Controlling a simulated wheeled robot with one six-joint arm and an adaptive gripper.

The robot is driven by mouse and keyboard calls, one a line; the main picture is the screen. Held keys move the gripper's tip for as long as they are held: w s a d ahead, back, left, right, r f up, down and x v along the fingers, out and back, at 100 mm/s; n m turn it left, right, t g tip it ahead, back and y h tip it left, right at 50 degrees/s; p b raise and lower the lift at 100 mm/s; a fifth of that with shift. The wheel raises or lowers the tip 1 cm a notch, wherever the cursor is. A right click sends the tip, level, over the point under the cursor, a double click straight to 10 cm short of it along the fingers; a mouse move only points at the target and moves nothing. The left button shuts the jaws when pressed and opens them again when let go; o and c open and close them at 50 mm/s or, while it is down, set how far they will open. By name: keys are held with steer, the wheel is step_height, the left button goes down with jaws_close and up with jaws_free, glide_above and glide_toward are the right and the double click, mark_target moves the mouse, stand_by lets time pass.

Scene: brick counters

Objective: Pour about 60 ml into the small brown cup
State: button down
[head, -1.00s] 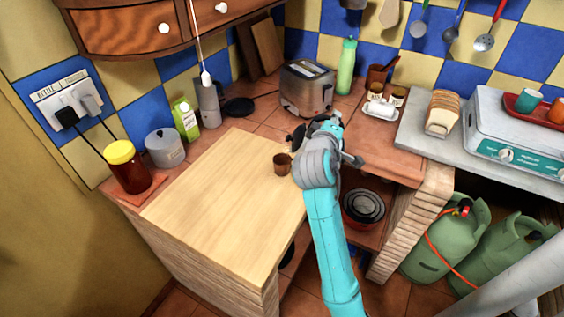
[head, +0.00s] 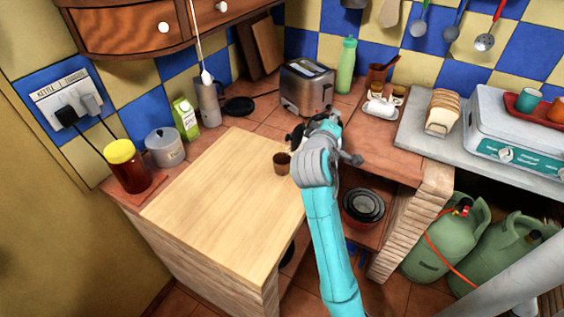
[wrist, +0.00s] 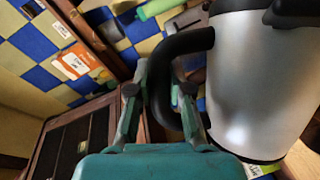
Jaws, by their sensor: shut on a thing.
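The small brown cup (head: 282,165) stands upright on the light wooden board, just left of my gripper in the head view. Its inside looks dark, and I cannot tell how much is in it. My gripper (wrist: 165,98) is shut on the black handle of a silver kettle (wrist: 255,85), which fills the right of the wrist view. The room leans in that view, so the gripper looks tilted. In the head view my arm hides most of the kettle; a dark part (head: 296,136) shows behind my gripper (head: 325,127). Its spout and any stream are hidden.
The wooden board (head: 215,195) is mostly clear. A toaster (head: 307,88) and a green bottle (head: 346,65) stand behind. A yellow-lidded jar (head: 128,168), a grey pot (head: 164,148) and a green-white carton (head: 185,119) stand left. Bowls (head: 363,206) sit on a lower shelf.

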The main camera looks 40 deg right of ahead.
steer(key=shift+w+a+r+n, duration=0.25)
steer(key=shift+a+r+n, duration=0.1)
steer(key=shift+r, duration=0.1)
stand_by(1.5)
steer(key=s+d+f+m, duration=0.1)
steer(key=s+d+f+m+y, duration=0.1)
steer(key=f+m, duration=0.1)
steer(key=shift+d+f, duration=0.15)
steer(key=shift+d, duration=0.2)
steer(key=shift+s+d+f+m+y, duration=0.45)
steer(key=shift+d+f+m+y, duration=0.15)
steer(key=shift+m, duration=0.15)
steer(key=shift+d, duration=0.1)
steer(key=s+d+f+m+t+y+b, duration=0.2)
steer(key=s+d+f+m+y, duration=0.1)
steer(key=f, duration=0.4)
steer(key=shift+s+d+f+m, duration=0.2)
steer(key=shift+s+d+m, duration=0.35)
steer(key=shift+d+m, duration=0.7)
